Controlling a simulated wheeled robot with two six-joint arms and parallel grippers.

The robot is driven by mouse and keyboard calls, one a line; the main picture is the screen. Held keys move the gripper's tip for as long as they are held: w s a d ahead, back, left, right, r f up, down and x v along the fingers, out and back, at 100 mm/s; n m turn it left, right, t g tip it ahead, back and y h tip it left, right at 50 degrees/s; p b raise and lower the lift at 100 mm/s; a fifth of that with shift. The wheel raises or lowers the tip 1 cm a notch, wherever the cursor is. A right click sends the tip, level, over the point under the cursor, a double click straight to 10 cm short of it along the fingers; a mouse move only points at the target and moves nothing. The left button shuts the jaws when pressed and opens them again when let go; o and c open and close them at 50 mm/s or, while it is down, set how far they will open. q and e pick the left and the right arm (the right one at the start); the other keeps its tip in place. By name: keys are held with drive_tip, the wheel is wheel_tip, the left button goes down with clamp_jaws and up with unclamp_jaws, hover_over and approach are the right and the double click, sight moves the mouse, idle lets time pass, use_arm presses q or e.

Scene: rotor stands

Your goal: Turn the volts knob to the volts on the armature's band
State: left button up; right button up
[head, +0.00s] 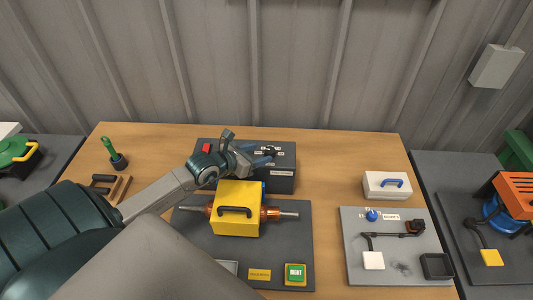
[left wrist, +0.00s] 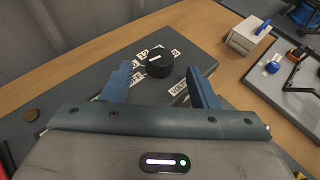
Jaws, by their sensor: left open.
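A pale pointer line shows on the knob. In the head view the knob (head: 270,151) is at the tips of my left gripper (head: 264,157). In the left wrist view the open blue fingers (left wrist: 161,84) stand apart on either side of the knob, without clear contact. The armature (head: 273,213), copper with a steel shaft, lies under a yellow block (head: 225,195) with a black handle. Its band cannot be read.
A red switch (head: 206,148) is on the box's left. A dark mat (head: 300,245) holds the armature, a yellow label and a green "RIGHT" button (head: 295,272). To the right are a white box (head: 387,187) with a blue handle and a grey board (head: 350,245). The wooden table's back right is clear.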

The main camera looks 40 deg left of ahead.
sight(268, 151)
use_arm(q)
drive_tip(key=x, duration=0.2)
drive_tip(key=shift+w, duration=0.35)
drive_tip(key=shift+w+d+f, duration=0.3)
drive_tip(key=shift+w+d, duration=0.05)
drive_tip(key=shift+w, duration=0.25)
drive_tip(key=shift+w+f, duration=0.1)
drive_tip(key=shift+w, duration=0.05)
drive_tip(key=shift+a, duration=0.1)
